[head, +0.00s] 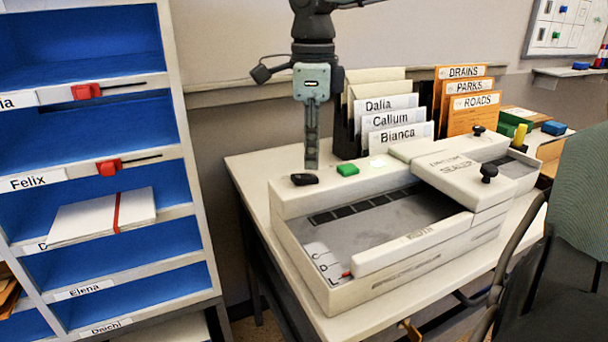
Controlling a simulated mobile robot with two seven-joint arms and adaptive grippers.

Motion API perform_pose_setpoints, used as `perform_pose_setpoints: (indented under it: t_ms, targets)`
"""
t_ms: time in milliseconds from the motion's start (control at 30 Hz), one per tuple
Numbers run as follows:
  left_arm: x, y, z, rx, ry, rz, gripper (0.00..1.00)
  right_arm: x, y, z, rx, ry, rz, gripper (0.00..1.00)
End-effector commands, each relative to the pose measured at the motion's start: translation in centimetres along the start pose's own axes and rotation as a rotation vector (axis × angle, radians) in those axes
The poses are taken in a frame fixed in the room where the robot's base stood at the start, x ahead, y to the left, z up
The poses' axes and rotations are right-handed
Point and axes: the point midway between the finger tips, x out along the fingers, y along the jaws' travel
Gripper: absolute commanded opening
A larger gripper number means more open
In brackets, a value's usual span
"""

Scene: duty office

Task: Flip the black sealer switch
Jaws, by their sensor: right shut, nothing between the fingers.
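The sealer (300,205) is a large off-white machine on the desk, with a sunken grey bed and a raised lid section at the right marked SEALER. The black switch (304,179) sits on its back ledge, at the left end. My right gripper (311,166) points straight down with its fingers shut and empty. Its tips show just above and slightly right of the black switch; I cannot tell whether they touch it or are behind it. A green button (347,170) is right of the switch. My left gripper is not in view.
File holders with name cards (391,118) and orange folders (470,100) stand behind the sealer. A blue-shelved rack (120,235) with red sliders fills the left. A dark chair (560,250) is at the front right. Bare desk (250,170) shows left of the sealer.

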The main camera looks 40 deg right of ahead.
Motion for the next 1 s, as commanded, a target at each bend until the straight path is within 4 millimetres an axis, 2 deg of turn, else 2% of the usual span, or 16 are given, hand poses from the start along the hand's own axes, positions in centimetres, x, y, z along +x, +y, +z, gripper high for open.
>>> perform_pose_setpoints:
  t_ms: [33,600,1000]
  targets:
    - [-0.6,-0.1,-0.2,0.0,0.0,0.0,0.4,-0.8,0.0,0.0,0.0,-0.001,-0.001,0.0]
    - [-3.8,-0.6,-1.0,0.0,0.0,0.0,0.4,-5.3,0.0,0.0,0.0,0.0,-0.001,0.0]
    - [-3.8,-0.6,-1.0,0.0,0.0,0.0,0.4,-5.5,0.0,0.0,0.0,0.0,-0.001,0.0]
